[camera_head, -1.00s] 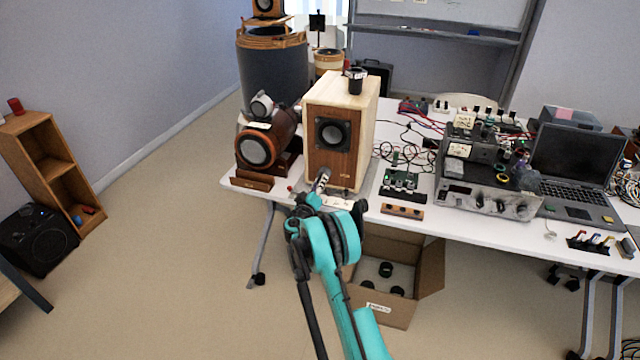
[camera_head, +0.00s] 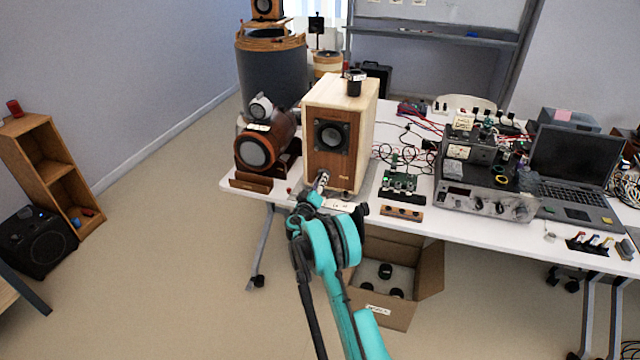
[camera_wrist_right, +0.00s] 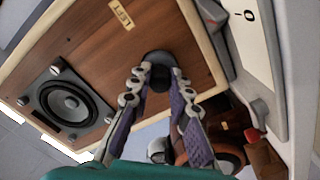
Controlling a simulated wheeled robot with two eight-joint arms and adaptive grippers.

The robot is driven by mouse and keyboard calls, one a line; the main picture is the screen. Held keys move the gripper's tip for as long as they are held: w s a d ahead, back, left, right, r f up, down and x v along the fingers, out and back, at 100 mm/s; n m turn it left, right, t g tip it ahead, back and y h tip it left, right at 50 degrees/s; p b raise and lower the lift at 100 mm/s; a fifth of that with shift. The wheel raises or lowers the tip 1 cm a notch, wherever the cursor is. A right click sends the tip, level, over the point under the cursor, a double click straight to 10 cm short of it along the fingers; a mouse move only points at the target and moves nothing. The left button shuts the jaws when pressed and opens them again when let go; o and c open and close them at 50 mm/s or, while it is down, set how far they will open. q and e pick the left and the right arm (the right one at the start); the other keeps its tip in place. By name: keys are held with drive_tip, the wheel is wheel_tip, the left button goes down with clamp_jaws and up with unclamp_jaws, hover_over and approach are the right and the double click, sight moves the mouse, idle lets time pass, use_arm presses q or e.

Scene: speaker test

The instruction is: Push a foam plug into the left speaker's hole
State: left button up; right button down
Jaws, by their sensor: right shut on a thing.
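The left speaker (camera_head: 335,160) is a light wooden box with a brown front and a driver. It stands upright near the table's front edge. A LEFT label (camera_wrist_right: 122,15) shows on its front in the right wrist view. My right gripper (camera_head: 322,180) is at the lower part of that front. In the right wrist view my right gripper (camera_wrist_right: 161,78) is shut on a dark foam plug (camera_wrist_right: 161,77). The plug is at the dark round hole in the front. How deep it sits is hidden by the fingers and the plug. My left gripper is not in view.
An open cardboard box (camera_head: 428,272) with black plugs stands on the floor below the table. A brown round speaker (camera_head: 255,152) is close on the left. A circuit board (camera_head: 400,181), electronics and a laptop (camera_head: 575,170) fill the right. A dark cylinder (camera_head: 355,84) stands on the speaker.

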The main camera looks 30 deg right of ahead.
drive_tip(key=shift+d, duration=0.1)
drive_tip(key=c, duration=1.3)
unclamp_jaws()
drive_tip(key=v, duration=1.2)
drive_tip(key=s+a+r+g+y, duration=0.3)
drive_tip(key=s+a+r+y, duration=0.4)
drive_tip(key=s+r, duration=0.55)
drive_tip(key=s+a+f+y, duration=0.1)
drive_tip(key=s+a+y, duration=0.1)
drive_tip(key=s+a, duration=0.3)
drive_tip(key=s+a+f+g+y, duration=0.1)
drive_tip(key=s+a+y, duration=0.1)
drive_tip(key=s+a, duration=0.4)
drive_tip(key=s+a+f+y, duration=0.1)
drive_tip(key=s+a, duration=0.5)
drive_tip(key=s, duration=0.6)
drive_tip(key=shift+s+a+f+n+g+y, duration=0.1)
drive_tip(key=shift+s+a+n+g+y, duration=0.1)
drive_tip(key=shift+y, duration=0.25)
drive_tip(key=shift+s+a+f+n+g+y, duration=0.1)
drive_tip(key=shift+n+y, duration=0.1)
drive_tip(key=shift+y, duration=0.25)
